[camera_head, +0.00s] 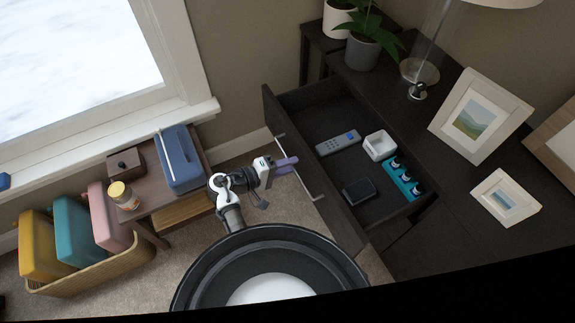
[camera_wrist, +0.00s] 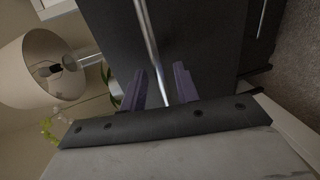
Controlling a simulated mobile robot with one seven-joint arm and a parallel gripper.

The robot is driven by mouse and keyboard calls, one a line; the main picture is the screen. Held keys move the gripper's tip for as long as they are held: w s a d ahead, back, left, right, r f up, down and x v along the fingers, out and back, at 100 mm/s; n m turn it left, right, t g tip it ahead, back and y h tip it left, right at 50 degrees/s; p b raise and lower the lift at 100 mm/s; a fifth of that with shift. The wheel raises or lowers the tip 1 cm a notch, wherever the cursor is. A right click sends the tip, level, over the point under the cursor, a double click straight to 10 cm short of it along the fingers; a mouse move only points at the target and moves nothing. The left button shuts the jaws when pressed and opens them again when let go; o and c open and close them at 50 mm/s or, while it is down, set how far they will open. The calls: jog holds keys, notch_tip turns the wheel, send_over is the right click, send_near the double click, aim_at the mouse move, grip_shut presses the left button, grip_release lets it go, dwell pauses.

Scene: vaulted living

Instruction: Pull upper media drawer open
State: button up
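The upper media drawer (camera_head: 343,215) stands pulled out of the dark cabinet, and its inside shows in the head view. Its long metal handle (camera_head: 309,184) runs along the front panel. The handle also shows in the wrist view (camera_wrist: 147,30). My gripper (camera_head: 288,164) is at the drawer front, by the handle. In the wrist view my gripper's purple fingers (camera_wrist: 160,75) are apart, with the handle line passing between them and a gap on each side. Whether a finger touches the handle cannot be told.
The drawer holds a remote (camera_head: 338,143), a white bowl (camera_head: 379,146), a dark box (camera_head: 358,191) and a teal tray (camera_head: 392,181) of small items. A lamp, plants and frames (camera_head: 482,116) stand on top. A low bench (camera_head: 170,195) and basket (camera_head: 95,272) are at left.

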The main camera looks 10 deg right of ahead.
jog(key=shift+a, duration=0.1)
jog(key=b+v, duration=0.2)
jog(key=v, duration=1.1)
jog(key=shift+s+a, duration=0.15)
jog(key=shift+a, duration=0.15)
jog(key=shift+r, duration=0.1)
